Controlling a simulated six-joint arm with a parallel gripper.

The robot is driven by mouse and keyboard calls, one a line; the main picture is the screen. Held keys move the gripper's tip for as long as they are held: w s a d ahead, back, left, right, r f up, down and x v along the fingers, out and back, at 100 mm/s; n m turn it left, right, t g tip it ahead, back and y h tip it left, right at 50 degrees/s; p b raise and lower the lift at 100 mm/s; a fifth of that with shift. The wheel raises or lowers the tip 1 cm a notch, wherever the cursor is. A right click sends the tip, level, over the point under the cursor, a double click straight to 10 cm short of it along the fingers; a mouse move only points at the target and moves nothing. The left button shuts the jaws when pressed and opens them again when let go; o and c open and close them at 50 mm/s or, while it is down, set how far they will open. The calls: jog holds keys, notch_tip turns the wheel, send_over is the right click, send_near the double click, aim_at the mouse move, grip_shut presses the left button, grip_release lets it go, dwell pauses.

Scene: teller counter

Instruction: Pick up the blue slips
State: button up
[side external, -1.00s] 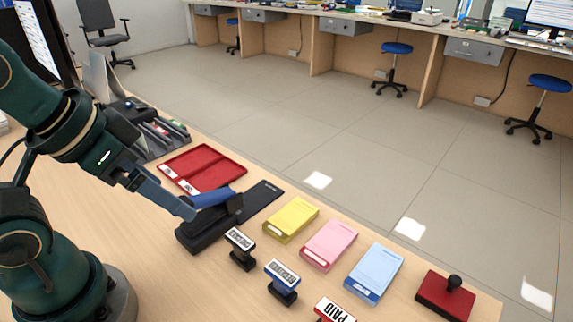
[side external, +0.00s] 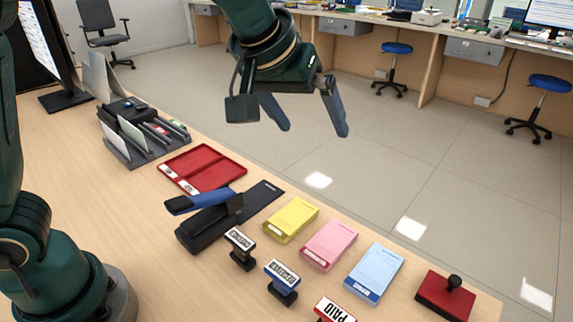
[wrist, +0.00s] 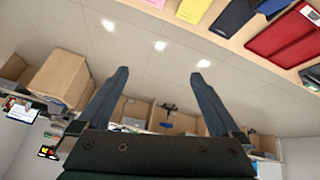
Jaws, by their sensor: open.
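The blue slips (side external: 374,272) are a light blue pad lying flat on the wooden counter, at the right end of a row of slip pads. My gripper (side external: 314,133) is open and empty, raised high above the far edge of the counter. In the side external view it is up and to the left of the blue slips and well apart from them. In the wrist view my gripper (wrist: 160,75) shows two spread fingers with only floor and far desks between them. The blue slips cannot be made out clearly in the wrist view.
Pink slips (side external: 328,244) and yellow slips (side external: 291,220) lie left of the blue ones. A red ink pad (side external: 440,298) is to their right. Several stamps, including a blue one (side external: 282,282), stand in front. A stapler (side external: 209,226) and red tray (side external: 203,167) lie further left.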

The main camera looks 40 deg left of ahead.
jog(key=w+d+f+m, duration=0.1)
jog(key=w+d+f, duration=0.2)
jog(key=d+f, duration=0.45)
jog(key=m+g, duration=0.1)
send_over(379, 265)
jog(key=a, duration=0.2)
notch_tip(379, 265, down, 4)
jog(key=f, duration=0.1)
jog(key=shift+m+g, duration=0.6)
jog(key=f, duration=0.1)
jog(key=s+d+f, duration=0.2)
jog(key=f, duration=0.1)
jog(key=shift+s+f, duration=0.1)
jog(key=shift+s, duration=0.15)
jog(key=shift+x, duration=2.4)
jog(key=shift+f, duration=0.15)
jog(key=c, duration=1.4)
